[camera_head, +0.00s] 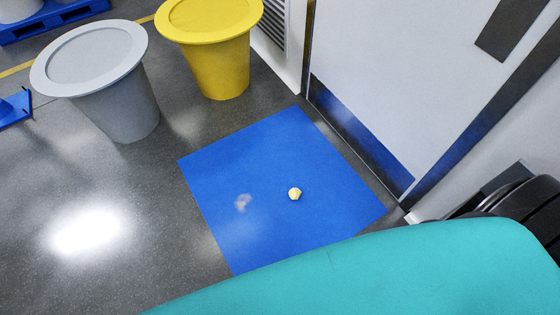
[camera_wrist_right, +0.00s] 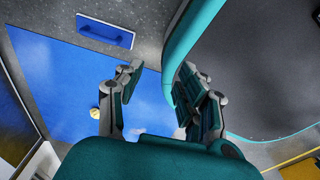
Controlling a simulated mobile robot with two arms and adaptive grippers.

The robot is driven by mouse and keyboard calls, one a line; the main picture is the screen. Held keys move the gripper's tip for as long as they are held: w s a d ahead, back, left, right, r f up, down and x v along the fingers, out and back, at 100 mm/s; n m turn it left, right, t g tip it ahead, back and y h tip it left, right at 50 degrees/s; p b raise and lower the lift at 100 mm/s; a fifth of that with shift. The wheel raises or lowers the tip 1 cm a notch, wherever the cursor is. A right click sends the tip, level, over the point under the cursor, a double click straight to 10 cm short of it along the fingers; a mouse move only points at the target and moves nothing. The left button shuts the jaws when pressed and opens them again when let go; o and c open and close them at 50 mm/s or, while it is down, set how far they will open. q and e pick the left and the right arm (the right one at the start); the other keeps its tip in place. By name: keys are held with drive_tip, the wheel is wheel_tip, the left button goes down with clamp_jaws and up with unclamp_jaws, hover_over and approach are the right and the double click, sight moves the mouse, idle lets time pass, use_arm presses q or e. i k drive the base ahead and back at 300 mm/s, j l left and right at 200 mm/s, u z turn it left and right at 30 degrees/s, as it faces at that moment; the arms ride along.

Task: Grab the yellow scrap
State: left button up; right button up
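The yellow scrap (camera_head: 294,194) is a small crumpled pale-yellow lump on the blue mat (camera_head: 280,145) in the head view. It also shows in the right wrist view (camera_wrist_right: 95,113), just left of my right gripper's left finger. My left gripper is in neither view.
A greyish-pink scrap (camera_head: 243,203) lies on the mat left of the yellow one. A grey bin (camera_head: 120,105) and a yellow bin (camera_head: 218,68) stand beyond the mat. A white door (camera_head: 400,85) borders the mat's right side.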

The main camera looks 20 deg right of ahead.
sight(295, 194)
drive_tip(key=i, duration=2.55)
drive_tip(key=i+z, duration=0.2)
drive_tip(key=z, duration=0.25)
drive_tip(key=i+j+z, duration=0.1)
drive_tip(key=z, duration=0.35)
drive_tip(key=i+j+z, duration=0.15)
drive_tip(key=z, duration=0.3)
drive_tip(key=i+j+z, duration=0.25)
drive_tip(key=z, duration=0.2)
